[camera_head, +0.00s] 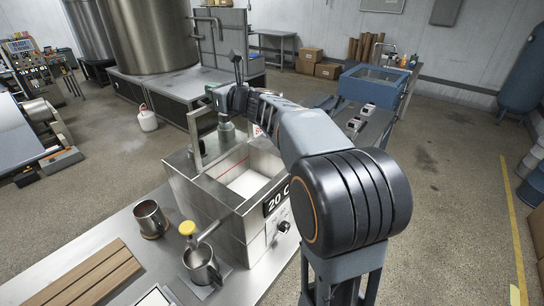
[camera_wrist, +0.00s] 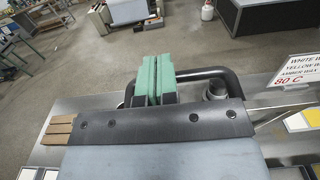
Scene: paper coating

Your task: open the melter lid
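The melter (camera_head: 232,222) is a square stainless box with a "20 C" display on the bench. Its top shows a lit, pale interior (camera_head: 245,182) with a red line, and a bright metal frame (camera_head: 195,140) stands upright at its back left. I cannot clearly make out the lid. My gripper (camera_head: 228,97) is above the back of the melter, partly hidden by my arm. In the wrist view, its green finger pads (camera_wrist: 157,80) are almost together. A dark looped bar (camera_wrist: 205,72) passes behind them; I cannot tell if they touch it.
Metal mugs (camera_head: 150,218) and (camera_head: 202,264) and a wooden slatted board (camera_head: 92,276) are on the bench left of the melter. A yellow-topped spout (camera_head: 188,230) sticks out from its left side. A wax sign (camera_wrist: 297,70) is at the right in the wrist view.

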